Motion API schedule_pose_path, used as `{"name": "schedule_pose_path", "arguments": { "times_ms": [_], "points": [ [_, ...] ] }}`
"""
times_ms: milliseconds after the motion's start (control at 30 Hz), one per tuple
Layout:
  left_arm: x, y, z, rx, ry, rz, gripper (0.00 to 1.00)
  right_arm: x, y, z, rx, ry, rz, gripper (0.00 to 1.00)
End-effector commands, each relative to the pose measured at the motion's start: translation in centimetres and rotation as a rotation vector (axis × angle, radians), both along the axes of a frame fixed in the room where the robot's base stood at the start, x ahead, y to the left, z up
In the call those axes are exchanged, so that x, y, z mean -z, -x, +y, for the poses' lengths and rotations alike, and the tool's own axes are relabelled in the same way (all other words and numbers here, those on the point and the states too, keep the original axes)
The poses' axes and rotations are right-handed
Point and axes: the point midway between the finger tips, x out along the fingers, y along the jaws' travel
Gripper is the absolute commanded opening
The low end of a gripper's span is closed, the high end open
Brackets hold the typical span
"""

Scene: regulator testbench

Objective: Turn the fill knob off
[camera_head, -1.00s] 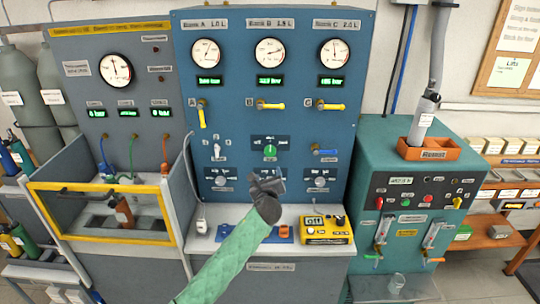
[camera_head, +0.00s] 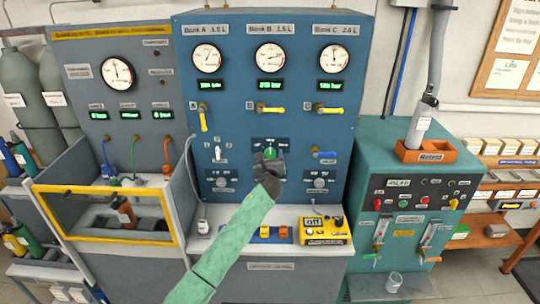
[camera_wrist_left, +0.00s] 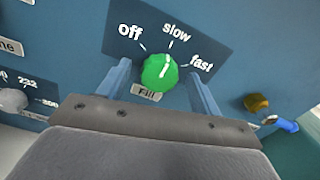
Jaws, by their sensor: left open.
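The green fill knob (camera_wrist_left: 160,72) sits on a dark plate marked off, slow and fast on the blue panel. Its white pointer line is near the slow mark. In the head view the knob (camera_head: 271,152) shows just above my left gripper (camera_head: 268,165). In the left wrist view the fingers of my left gripper (camera_wrist_left: 162,85) are apart, one on each side of the knob. My right gripper is not in view.
Grey knobs (camera_head: 319,183) sit lower on the panel. A yellow device (camera_head: 322,230) reading off stands on the ledge below.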

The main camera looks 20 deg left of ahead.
Motion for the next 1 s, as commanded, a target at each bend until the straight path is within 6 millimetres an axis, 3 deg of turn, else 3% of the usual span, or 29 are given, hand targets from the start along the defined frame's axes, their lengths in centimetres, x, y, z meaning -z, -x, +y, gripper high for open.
{"name": "schedule_pose_path", "arguments": {
  "times_ms": [267,400,500,767,1000],
  "points": [
    [0.0,-0.1,0.0,0.0,0.0,0.0,0.63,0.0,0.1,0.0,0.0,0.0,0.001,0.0],
    [0.0,-0.1,0.0,0.0,0.001,0.0,0.35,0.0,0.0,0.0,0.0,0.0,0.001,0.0],
    [0.0,-0.1,0.0,0.0,0.001,0.0,0.2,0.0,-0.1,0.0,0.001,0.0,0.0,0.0],
    [0.1,-0.1,0.1,0.0,0.024,-0.007,0.2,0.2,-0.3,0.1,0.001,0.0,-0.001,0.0],
    [0.3,-0.1,0.1,-0.001,0.135,-0.04,0.2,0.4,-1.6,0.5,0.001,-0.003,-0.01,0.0]
  ]
}}
